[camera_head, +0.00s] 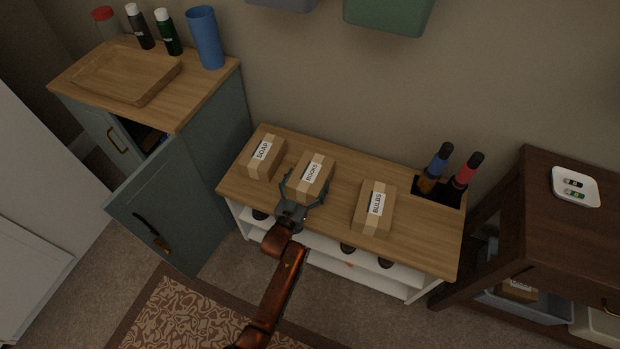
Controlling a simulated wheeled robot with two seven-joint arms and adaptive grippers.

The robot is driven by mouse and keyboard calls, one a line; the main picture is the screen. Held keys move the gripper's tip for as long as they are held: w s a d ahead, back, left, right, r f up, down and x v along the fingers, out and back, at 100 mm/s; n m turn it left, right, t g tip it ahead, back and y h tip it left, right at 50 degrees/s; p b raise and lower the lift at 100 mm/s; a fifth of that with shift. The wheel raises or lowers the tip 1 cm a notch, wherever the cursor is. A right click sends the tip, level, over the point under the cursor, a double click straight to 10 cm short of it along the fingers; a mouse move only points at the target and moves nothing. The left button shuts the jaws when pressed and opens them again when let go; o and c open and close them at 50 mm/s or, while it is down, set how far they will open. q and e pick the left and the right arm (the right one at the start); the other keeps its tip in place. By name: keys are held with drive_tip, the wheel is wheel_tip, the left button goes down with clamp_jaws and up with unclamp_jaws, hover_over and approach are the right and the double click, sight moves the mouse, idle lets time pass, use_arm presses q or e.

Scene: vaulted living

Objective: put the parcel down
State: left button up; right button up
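Three brown cardboard parcels are at the wooden top of a low white shelf unit (335,208). The one labelled SOAP (267,157) lies at the left and the one labelled BULBS (374,208) lies right of the middle. The one labelled BOOKS (314,175) is between them, in my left gripper (305,189). The fingers are on either side of its near end and look shut on it. I cannot tell whether its underside touches the wood. My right gripper is not in view.
Two bottles (450,172) stand in a dark holder at the unit's right end. Bare wood lies between BOOKS and BULBS. A grey-blue cabinet (213,130) with an open door (170,208) is left, a dark table (540,220) right. A green bin (388,14) hangs above.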

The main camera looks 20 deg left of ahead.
use_arm(q)
drive_tip(key=shift+d, duration=0.1)
drive_tip(key=c, duration=0.9)
drive_tip(key=shift+r, duration=0.1)
drive_tip(key=shift+c, duration=0.5)
drive_tip(key=shift+r, duration=0.15)
